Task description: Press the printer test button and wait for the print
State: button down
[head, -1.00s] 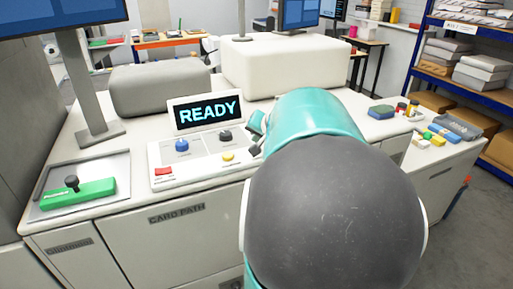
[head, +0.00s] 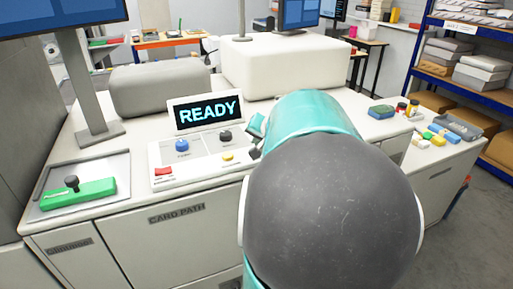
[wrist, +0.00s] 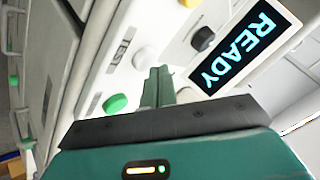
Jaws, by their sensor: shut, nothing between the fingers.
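The printer's control panel (head: 200,155) sits on the pale cabinet, with a lit display (head: 209,113) reading READY. The display also shows, turned on its side, at the right of the wrist view (wrist: 244,52). A green button (wrist: 115,103) and a grey-white button (wrist: 145,58) show beside my fingers in the wrist view; my arm hides that area in the head view. I see no clear contact with a button.
The panel carries a blue knob (head: 182,146), a black knob (head: 225,137), a red switch (head: 163,172) and a yellow button (head: 228,157). Small coloured items stand at the cabinet's right end.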

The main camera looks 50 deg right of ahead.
jog(key=shift+f, duration=0.35)
dwell(0.5)
dwell(0.3)
jog(key=shift+r, duration=0.8)
jog(key=shift+r, duration=0.1)
jog(key=shift+r, duration=2.4)
